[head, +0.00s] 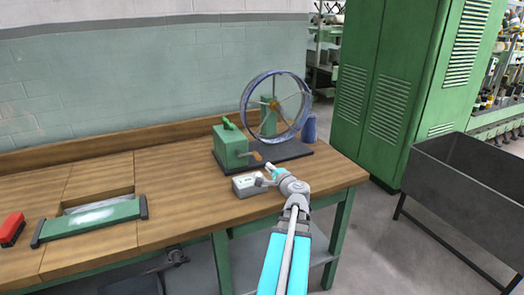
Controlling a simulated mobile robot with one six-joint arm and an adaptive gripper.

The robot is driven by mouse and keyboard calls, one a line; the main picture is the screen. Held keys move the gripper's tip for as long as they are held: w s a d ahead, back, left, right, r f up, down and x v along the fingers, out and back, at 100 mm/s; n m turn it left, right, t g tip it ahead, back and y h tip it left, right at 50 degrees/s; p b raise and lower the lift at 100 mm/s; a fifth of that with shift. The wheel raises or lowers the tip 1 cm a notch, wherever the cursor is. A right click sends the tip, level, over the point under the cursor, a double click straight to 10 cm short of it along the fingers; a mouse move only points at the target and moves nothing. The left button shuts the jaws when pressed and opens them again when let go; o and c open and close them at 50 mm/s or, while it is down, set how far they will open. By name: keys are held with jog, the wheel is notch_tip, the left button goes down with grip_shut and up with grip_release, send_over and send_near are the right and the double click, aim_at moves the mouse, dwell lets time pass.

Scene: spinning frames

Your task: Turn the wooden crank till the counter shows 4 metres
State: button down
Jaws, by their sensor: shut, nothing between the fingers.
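The winding device stands on the bench on a dark base plate (285,151), with a green box (232,147) and a large blue-rimmed spoked wheel (247,95). The wooden crank handle (258,156) shows as a small orange-brown piece at the right side of the green box. A small pale box (245,187), which looks like the counter, sits in front of the base; its reading is too small to make out. My gripper (264,179) is shut and empty, in front of the crank and by the right end of the pale box. Whether it touches either cannot be told.
A blue spool (310,128) stands at the base's right end. A green and grey tool (92,219) and a red object (12,229) lie on the bench at left. A green cabinet (385,95) and dark trough (470,185) stand right. The bench middle is clear.

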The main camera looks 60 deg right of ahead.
jog(key=d+r+n+g+y+p, duration=0.2)
jog(key=r+n+p, duration=0.4)
jog(key=n+p, duration=0.3)
jog(key=d+r+n+g+y+p, duration=0.3)
jog(key=r+n+p, duration=0.3)
jog(key=p, duration=0.8)
jog(key=n+y, duration=0.1)
jog(key=n, duration=0.2)
jog(key=shift+s+r+g+y, duration=0.2)
jog(key=shift+r+g+y, duration=0.1)
jog(key=shift+y, duration=0.1)
jog(key=shift+f, duration=0.1)
jog(key=b, duration=0.7)
send_over(256, 154)
jog(key=s, duration=0.3)
notch_tip(256, 154, down, 7)
jog(key=shift+w+f+b, duration=0.15)
jog(key=shift+f+b, duration=0.65)
jog(key=shift+f, duration=0.05)
jog(key=shift+w+f+b, duration=0.1)
jog(key=shift+f+b, duration=0.65)
jog(key=shift+f, duration=0.1)
jog(key=shift+w+a+f, duration=0.2)
jog(key=shift+w, duration=0.05)
